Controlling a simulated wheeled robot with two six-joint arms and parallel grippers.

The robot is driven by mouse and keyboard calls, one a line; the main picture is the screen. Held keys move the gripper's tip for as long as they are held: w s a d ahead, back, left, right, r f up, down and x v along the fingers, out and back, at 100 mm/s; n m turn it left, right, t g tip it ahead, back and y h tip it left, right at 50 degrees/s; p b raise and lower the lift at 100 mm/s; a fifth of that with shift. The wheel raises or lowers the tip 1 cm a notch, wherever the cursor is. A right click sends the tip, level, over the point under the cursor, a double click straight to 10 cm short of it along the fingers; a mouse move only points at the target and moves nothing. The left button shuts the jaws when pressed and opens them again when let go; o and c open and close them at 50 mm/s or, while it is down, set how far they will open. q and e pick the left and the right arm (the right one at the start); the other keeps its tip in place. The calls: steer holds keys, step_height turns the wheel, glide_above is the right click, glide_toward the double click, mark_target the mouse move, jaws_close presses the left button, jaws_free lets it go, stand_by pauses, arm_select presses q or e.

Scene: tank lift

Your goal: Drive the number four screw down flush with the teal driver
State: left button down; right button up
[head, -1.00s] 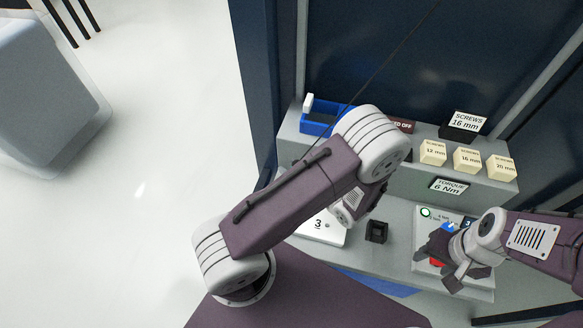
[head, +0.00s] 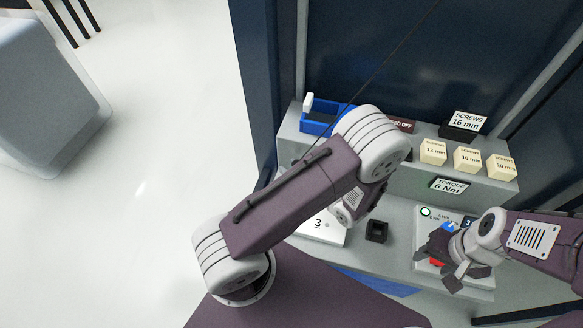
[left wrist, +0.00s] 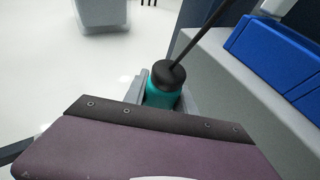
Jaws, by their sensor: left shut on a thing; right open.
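The teal driver (left wrist: 163,92) shows in the left wrist view, with a black cap and a dark cable running up from it. My left gripper (left wrist: 162,101) is shut on the driver, a grey finger on each side. In the head view my left arm hides the left gripper and the driver. A white plate marked 3 (head: 318,227) lies on the bench, partly hidden by my left arm. The number four screw cannot be made out. My right gripper (head: 447,262) is open over the control panel (head: 424,227) at the bench's right.
A blue bin (head: 316,122) stands on the raised shelf (head: 420,168), with cream screw boxes (head: 467,159) and a black SCREWS 16 mm box (head: 462,130) to its right. A TORQUE 6 Nm sign (head: 448,186) is on the shelf front. A small black holder (head: 377,231) stands on the bench.

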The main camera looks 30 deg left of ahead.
stand_by(0.3)
arm_select(q)
step_height(320, 180, up, 6)
steer(key=p, duration=0.5)
stand_by(0.6)
